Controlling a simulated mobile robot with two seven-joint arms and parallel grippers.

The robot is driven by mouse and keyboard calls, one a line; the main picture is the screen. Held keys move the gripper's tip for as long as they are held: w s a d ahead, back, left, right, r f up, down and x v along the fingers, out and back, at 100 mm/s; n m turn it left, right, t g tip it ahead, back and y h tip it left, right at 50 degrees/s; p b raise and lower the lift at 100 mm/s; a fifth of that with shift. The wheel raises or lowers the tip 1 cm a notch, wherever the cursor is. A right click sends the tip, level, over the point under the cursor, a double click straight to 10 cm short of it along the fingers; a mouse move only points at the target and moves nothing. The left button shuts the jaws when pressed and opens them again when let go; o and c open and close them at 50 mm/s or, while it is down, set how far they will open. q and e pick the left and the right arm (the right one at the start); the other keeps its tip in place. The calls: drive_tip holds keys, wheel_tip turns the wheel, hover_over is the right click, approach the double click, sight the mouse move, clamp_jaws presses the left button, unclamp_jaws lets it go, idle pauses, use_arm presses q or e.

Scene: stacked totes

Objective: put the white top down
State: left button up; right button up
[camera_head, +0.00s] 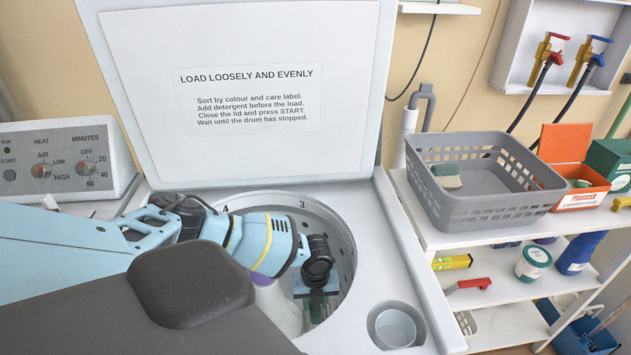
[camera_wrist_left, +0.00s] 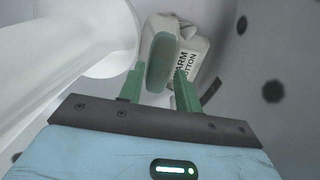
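My left gripper (camera_head: 318,299) reaches down into the washer's open round drum (camera_head: 342,240). In the left wrist view, its green fingers (camera_wrist_left: 159,88) stand apart with the white top (camera_wrist_left: 161,24) between them. The top is a folded bundle with a grey-green face and a care label reading partly "ARM" and "OTTON". The fingers appear to press on its sides. In the head view the top is hidden by my gripper. My right gripper is not in view.
The washer's white lid (camera_head: 240,150) stands open behind the drum. A pale central post (camera_head: 283,308) rises in the drum, close beside my gripper. A grey basket (camera_head: 480,205) on the right shelf holds a folded cloth (camera_head: 447,178). A red-orange box (camera_head: 580,187) stands beyond it.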

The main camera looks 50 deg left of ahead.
use_arm(q)
drive_tip(key=shift+r, duration=0.5)
wheel_tip(320, 180, up, 12)
drive_tip(key=p, duration=0.1)
drive_tip(key=shift+p, duration=0.35)
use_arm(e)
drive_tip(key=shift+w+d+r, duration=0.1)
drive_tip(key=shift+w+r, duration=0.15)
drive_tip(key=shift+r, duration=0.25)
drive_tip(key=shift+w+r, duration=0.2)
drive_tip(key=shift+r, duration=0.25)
use_arm(q)
drive_tip(key=shift+r, duration=0.1)
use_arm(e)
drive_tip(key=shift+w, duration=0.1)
